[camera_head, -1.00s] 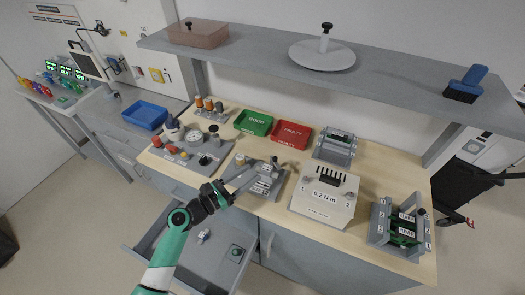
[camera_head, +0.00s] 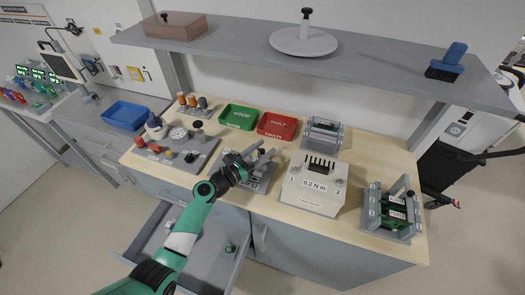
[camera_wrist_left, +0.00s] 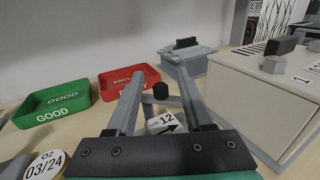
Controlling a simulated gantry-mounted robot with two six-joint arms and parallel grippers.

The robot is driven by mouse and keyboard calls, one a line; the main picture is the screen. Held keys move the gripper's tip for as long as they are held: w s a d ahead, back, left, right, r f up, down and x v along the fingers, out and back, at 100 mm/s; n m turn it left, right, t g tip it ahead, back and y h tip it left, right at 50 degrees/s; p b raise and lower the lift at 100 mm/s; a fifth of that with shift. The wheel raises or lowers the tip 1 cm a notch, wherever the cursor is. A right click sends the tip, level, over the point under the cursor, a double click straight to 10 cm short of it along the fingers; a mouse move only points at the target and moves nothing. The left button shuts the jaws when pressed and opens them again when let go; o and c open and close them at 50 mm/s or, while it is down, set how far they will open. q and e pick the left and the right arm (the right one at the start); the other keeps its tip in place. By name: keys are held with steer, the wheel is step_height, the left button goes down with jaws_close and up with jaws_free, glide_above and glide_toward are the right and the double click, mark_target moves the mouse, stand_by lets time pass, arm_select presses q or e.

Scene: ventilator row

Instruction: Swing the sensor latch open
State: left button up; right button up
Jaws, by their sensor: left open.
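The sensor fixture is a grey block (camera_head: 259,184) on the bench, partly hidden behind my left gripper (camera_head: 266,150). In the left wrist view a black knob (camera_wrist_left: 161,90) on a grey part shows between the open fingers of my left gripper (camera_wrist_left: 160,76). The fingers appear to flank the knob, and nothing is visibly held. Whether they touch the latch cannot be told. The right gripper is not in view.
A green GOOD tray (camera_head: 238,117) and a red FAULTY tray (camera_head: 277,126) stand behind. The white 0.2 N m box (camera_head: 312,190) is close on the right. A gauge panel (camera_head: 178,145) is on the left. An open drawer (camera_head: 190,250) lies below; a shelf (camera_head: 350,62) overhangs the back.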

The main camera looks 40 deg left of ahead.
arm_select(q)
jaws_close()
stand_by(0.4)
steer(key=shift+w+d+r+n+y+p, duration=0.1)
steer(key=shift+d+n+y+p, duration=0.05)
steer(key=shift+n+y+p, duration=0.8)
steer(key=y, duration=0.1)
steer(key=n+y+p, duration=0.1)
steer(key=y, duration=0.1)
steer(key=shift+w+n+g, duration=0.2)
steer(key=shift+n+g, duration=0.05)
steer(key=shift+g, duration=0.05)
steer(key=n+y, duration=0.1)
steer(key=n+g+y, duration=0.1)
steer(key=y, duration=0.1)
steer(key=shift+w+y, duration=0.2)
steer(key=shift+y, duration=0.05)
steer(key=shift+w+n+g+y+b, duration=0.1)
steer(key=shift+n+g+y+b, duration=0.35)
steer(key=shift+n+g+y, duration=0.4)
steer(key=shift+n+y, duration=0.25)
steer(key=shift+y, duration=0.3)
